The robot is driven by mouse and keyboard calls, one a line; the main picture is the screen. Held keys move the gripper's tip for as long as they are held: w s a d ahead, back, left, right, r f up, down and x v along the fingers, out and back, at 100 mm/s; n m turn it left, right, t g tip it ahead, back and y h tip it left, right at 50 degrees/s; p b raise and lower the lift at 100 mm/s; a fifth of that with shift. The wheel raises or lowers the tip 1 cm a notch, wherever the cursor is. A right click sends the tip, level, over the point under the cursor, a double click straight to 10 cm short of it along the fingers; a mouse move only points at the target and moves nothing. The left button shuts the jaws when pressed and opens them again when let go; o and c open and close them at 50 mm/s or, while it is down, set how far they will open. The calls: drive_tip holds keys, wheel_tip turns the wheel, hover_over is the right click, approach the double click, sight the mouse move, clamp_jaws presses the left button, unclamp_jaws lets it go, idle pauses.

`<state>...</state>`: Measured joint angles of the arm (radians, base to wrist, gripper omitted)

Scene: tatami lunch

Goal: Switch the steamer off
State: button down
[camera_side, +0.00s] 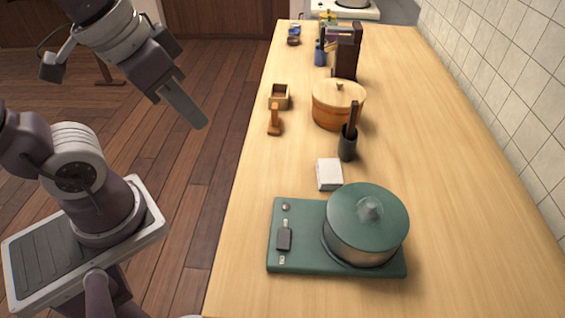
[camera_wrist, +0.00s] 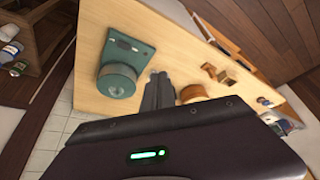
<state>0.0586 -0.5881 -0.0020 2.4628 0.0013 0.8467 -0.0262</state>
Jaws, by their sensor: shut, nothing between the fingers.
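The steamer is a green base plate (camera_side: 300,265) with a round green lidded pot (camera_side: 365,235) on its right part, near the front of the counter. On the plate's left part is a dark switch block (camera_side: 284,239) between two small pale marks, with a small round grey piece (camera_side: 286,207) above it. I cannot tell whether it is on or off. In the wrist view the plate (camera_wrist: 143,55) and pot (camera_wrist: 116,82) show left of the fingers. My gripper (camera_side: 203,122) is shut and empty, raised left of the counter, well apart from the steamer; its fingers (camera_wrist: 160,78) show in the wrist view.
A white block (camera_side: 329,174), a dark utensil cup (camera_side: 348,147), a lidded wooden tub (camera_side: 338,105) and small wooden pieces (camera_side: 275,120) stand behind the steamer. A tiled wall (camera_side: 500,90) borders the counter (camera_side: 440,170) on the right. The counter's left front is clear.

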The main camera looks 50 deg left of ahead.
drive_tip(key=shift+s+a+r+t, duration=0.2)
drive_tip(key=shift+s+a, duration=0.05)
drive_tip(key=shift+s, duration=0.35)
drive_tip(key=shift+s+a+r+t, duration=0.15)
drive_tip(key=shift+s+a+t, duration=0.1)
drive_tip(key=shift+s, duration=0.35)
drive_tip(key=n+g, duration=0.6)
drive_tip(key=n, duration=0.3)
hover_over(283, 244)
wheel_tip(283, 244, down, 10)
drive_tip(key=shift+f, duration=0.2)
wheel_tip(283, 244, down, 14)
drive_tip(key=shift+f, duration=0.1)
